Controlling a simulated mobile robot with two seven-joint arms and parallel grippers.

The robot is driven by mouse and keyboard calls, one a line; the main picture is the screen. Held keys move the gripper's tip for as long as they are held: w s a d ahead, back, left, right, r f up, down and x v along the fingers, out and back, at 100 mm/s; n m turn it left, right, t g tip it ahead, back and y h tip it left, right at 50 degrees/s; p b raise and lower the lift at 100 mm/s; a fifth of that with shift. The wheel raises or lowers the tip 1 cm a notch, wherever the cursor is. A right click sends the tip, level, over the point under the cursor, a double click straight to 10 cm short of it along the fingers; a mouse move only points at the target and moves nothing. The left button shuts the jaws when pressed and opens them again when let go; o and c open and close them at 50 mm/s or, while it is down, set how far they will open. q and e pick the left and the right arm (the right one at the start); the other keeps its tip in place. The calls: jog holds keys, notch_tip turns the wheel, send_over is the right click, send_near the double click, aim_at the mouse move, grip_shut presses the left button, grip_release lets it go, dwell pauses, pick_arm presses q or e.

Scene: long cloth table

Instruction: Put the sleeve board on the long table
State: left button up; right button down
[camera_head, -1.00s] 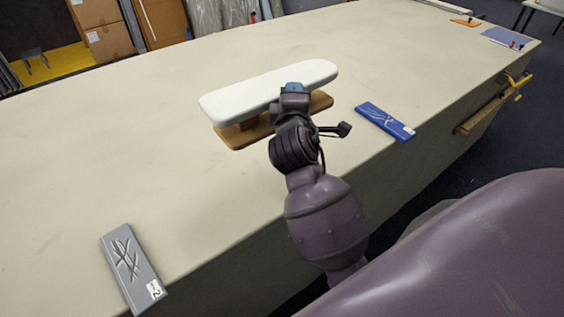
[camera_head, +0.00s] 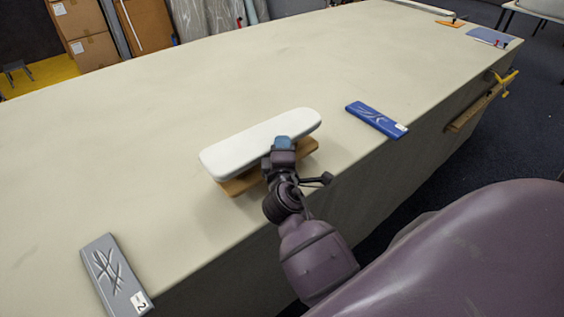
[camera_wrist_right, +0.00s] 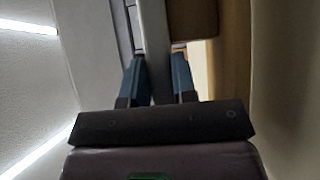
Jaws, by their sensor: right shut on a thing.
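The sleeve board has a white padded top (camera_head: 250,145) and a brown wooden base (camera_head: 240,183). In the head view it is over the near part of the long table (camera_head: 170,110), upright and level. My right gripper (camera_head: 282,146) is shut on the near edge of its white top, towards its right end. In the right wrist view my right gripper (camera_wrist_right: 158,80) has its two blue fingers on either side of the board's edge. Whether the base touches the cloth is hard to tell. My left gripper is not in view.
A blue block (camera_head: 377,119) lies right of the board near the table edge. A grey block (camera_head: 116,276) lies at the near left. A yellow-handled clamp (camera_head: 503,82) is on the table's right side. The cloth behind the board is clear.

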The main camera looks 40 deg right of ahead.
jog(key=shift+f+b, duration=0.65)
jog(key=shift+f, duration=1.35)
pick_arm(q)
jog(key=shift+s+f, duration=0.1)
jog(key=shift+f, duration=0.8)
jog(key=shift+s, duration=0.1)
pick_arm(e)
jog(key=shift+f, duration=0.15)
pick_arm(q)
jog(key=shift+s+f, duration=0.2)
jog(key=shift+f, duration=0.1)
pick_arm(e)
jog(key=c, duration=0.9)
grip_release()
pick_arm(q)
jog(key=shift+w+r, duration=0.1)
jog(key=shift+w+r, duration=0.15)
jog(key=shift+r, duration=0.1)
pick_arm(e)
jog(key=shift+s, duration=0.1)
